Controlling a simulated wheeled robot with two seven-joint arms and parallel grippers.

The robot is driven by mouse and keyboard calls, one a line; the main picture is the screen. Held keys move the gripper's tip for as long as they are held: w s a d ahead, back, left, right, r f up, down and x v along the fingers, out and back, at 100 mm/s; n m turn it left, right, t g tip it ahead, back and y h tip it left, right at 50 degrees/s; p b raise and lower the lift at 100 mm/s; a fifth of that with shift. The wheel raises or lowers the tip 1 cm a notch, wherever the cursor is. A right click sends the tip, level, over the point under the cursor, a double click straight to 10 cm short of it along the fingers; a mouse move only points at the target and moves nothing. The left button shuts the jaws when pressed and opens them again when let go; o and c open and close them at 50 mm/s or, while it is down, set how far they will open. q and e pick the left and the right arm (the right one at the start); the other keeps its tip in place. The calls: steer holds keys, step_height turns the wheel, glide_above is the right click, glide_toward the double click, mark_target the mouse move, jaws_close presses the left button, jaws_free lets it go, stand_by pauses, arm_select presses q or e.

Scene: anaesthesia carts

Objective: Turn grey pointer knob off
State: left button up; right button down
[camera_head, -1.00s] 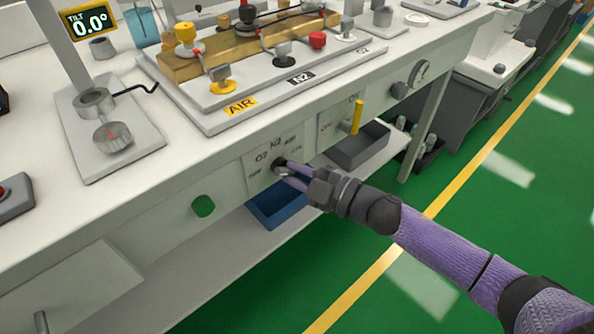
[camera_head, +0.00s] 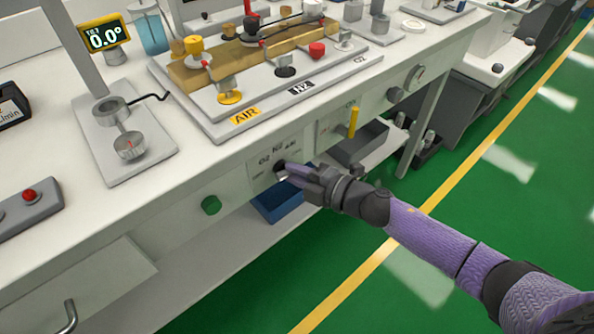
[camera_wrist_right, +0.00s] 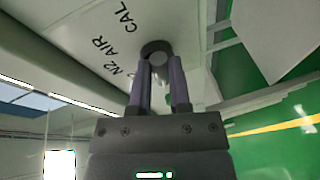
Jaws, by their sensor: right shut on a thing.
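The grey pointer knob (camera_head: 280,167) sits on a white panel (camera_head: 262,178) on the front of the bench, with O2, N2 and AIR labels around it. My right gripper (camera_head: 286,171) reaches in from the right and is shut on the knob. In the right wrist view the round face of the knob (camera_wrist_right: 157,47) shows between the two purple fingers, beside the N2, AIR and CAL labels. The fingers hide part of the knob, so I cannot tell where its pointer points. My left gripper is not in view.
A green button (camera_head: 211,205) is left of the panel and a yellow lever (camera_head: 353,121) is right of it. A blue bin (camera_head: 277,204) stands below, on the lower shelf. A manifold board (camera_head: 215,125) lies on the bench top. The green floor at right is open.

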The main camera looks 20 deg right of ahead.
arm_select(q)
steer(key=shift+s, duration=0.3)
arm_select(e)
steer(key=c, duration=0.6)
jaws_free()
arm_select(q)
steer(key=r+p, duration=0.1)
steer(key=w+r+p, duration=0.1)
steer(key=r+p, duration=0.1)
arm_select(e)
steer(key=v, duration=1)
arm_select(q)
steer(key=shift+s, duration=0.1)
arm_select(e)
steer(key=shift+f, duration=0.1)
